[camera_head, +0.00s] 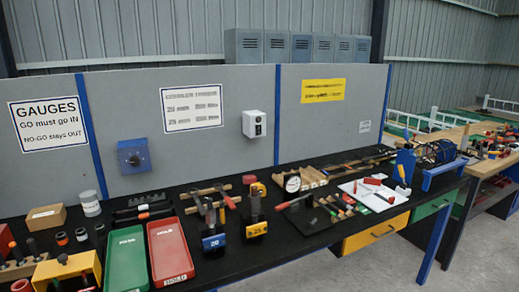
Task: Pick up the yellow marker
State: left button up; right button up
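I cannot make out a yellow marker for certain on the black bench (240,259). Small yellow items stand near the bench middle: a yellow-and-red piece (258,189) and a yellow block marked 25 (256,229) under an upright dark tool. Too little detail shows to tell whether either is a marker. Neither of my grippers is in view.
A green tray (126,262) and a red tray (170,253) lie at the front left, beside a yellow box (66,269). A blue block (213,242), a dial gauge (292,183) and a white tray (391,207) are farther right. Grey panels (240,110) stand behind.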

aim_at(222, 205)
jog(key=i+l+u, duration=0.15)
jog(key=i+u, duration=0.2)
jog(key=i, duration=0.4)
jog(key=i+j+u, duration=0.1)
jog(key=j, duration=0.25)
jog(key=i+j, duration=0.15)
jog(key=j, duration=0.2)
jog(key=i+j+u, duration=0.15)
jog(key=j, duration=0.2)
